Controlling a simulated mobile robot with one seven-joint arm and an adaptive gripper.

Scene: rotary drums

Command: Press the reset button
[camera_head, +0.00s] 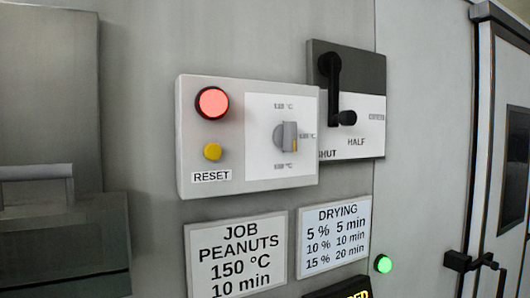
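The reset button is a small round yellow button (212,152) on the lower left of a light grey control box (188,130). A label reading RESET (212,176) sits just below it. A larger red lamp or button (212,103), which looks lit, is above it. Nothing covers the yellow button. My gripper is not in view.
A grey rotary knob (288,137) is on the same box. A black lever (334,90) on a SHUT/HALF plate (372,110) stands out at the right. Below are a JOB PEANUTS sign (238,259), a DRYING sign (334,234) and a green lamp (383,264). A door (490,150) is at far right.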

